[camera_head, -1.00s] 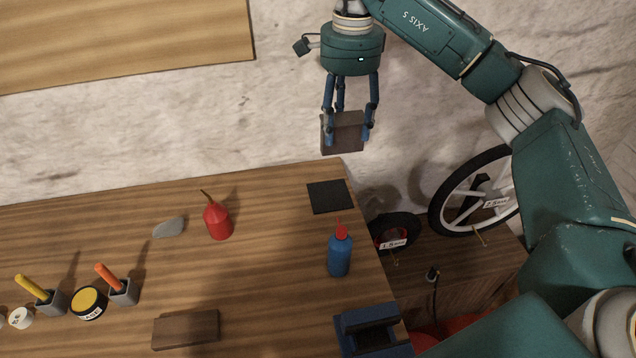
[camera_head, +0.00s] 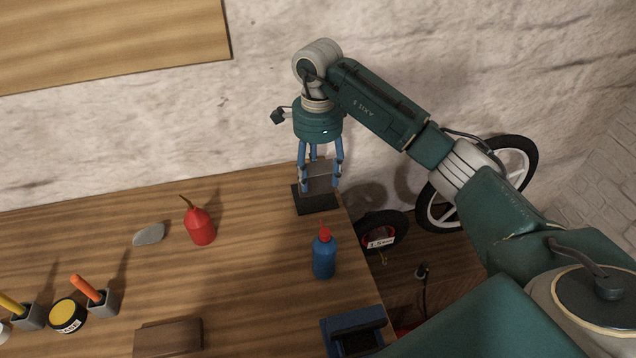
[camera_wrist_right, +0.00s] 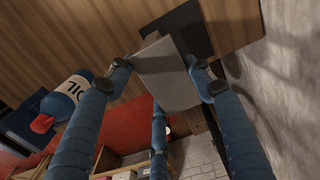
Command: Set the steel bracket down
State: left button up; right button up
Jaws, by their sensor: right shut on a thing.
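The steel bracket (camera_head: 319,172), a grey blocky piece, is between the fingers of my right gripper (camera_head: 320,181) in the head view. It also shows in the right wrist view (camera_wrist_right: 168,78), where the fingers close on its sides. My right gripper is shut on it and points down at the far right corner of the wooden bench (camera_head: 255,250). A black square mat (camera_head: 318,204) lies directly below; it also shows in the right wrist view (camera_wrist_right: 187,28). I cannot tell whether the bracket touches the mat. My left gripper is out of view.
A blue bottle with a red cap (camera_head: 324,257) stands in front of the mat. A red oil can (camera_head: 200,227) and a grey flat piece (camera_head: 149,234) are to its left. A blue vice (camera_head: 354,330) sits at the front right. The white wall (camera_head: 120,130) rises behind the bench.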

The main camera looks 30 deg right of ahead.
aim_at(318, 186)
jog(key=shift+f, duration=0.45)
notch_tip(318, 186, down, 3)
jog(key=shift+f+p, duration=0.1)
jog(key=shift+p, duration=0.45)
jog(key=shift+f, duration=0.2)
jog(key=o, duration=1.6)
jog(key=shift+c, duration=0.2)
